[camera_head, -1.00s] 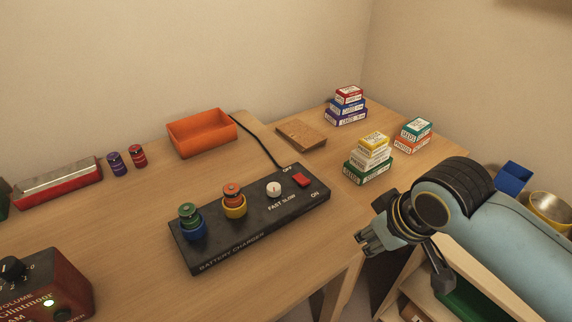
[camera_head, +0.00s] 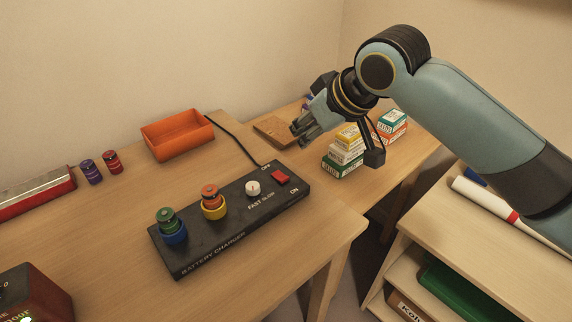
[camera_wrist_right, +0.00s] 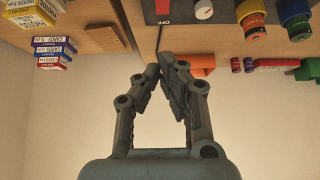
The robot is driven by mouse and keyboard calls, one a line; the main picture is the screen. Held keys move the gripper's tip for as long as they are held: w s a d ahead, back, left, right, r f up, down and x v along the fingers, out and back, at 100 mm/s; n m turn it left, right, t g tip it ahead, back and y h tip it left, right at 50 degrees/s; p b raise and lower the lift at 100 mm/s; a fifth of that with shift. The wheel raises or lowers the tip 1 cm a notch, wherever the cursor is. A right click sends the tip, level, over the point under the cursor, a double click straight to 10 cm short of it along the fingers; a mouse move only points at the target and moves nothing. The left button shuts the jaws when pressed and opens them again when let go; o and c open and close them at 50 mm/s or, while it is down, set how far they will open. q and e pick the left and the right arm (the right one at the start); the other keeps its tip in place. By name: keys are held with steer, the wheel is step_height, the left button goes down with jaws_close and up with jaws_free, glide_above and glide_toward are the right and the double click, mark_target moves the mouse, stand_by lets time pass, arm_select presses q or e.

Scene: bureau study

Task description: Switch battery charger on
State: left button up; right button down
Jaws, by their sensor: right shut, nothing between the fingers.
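The black battery charger (camera_head: 235,224) lies on the wooden desk. Its red switch (camera_head: 280,177) sits at the right end between the OFF and ON labels; I cannot tell which side is pressed. A white FAST/SLOW knob (camera_head: 253,188) is beside it. A green battery (camera_head: 166,216) stands in the blue socket and an orange battery (camera_head: 209,193) in the yellow one. My right gripper (camera_head: 300,137) is shut and empty, raised above and behind the switch. In the right wrist view the gripper (camera_wrist_right: 162,68) shows its fingertips together, with the red switch (camera_wrist_right: 162,7) at the top edge. My left gripper is out of view.
An orange tray (camera_head: 178,140) and a black cable (camera_head: 235,140) are behind the charger. Purple (camera_head: 91,172) and red (camera_head: 112,162) batteries stand at left. A shelf (camera_head: 480,240) is at right.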

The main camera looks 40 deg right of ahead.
steer(key=b, duration=0.1)
glide_above(279, 172)
steer(key=s, duration=0.3)
step_height(279, 172, down, 7)
steer(key=shift+w+r, duration=0.1)
step_height(279, 172, down, 4)
steer(key=shift+w+d+r+b, duration=0.15)
steer(key=shift+r+b, duration=0.1)
steer(key=shift+b, duration=0.2)
steer(key=shift+f, duration=0.55)
steer(key=shift+s+f+p, duration=0.2)
steer(key=shift+p, duration=0.25)
steer(key=shift+w, duration=0.15)
steer(key=shift+w+r, duration=0.25)
steer(key=shift+w, duration=0.35)
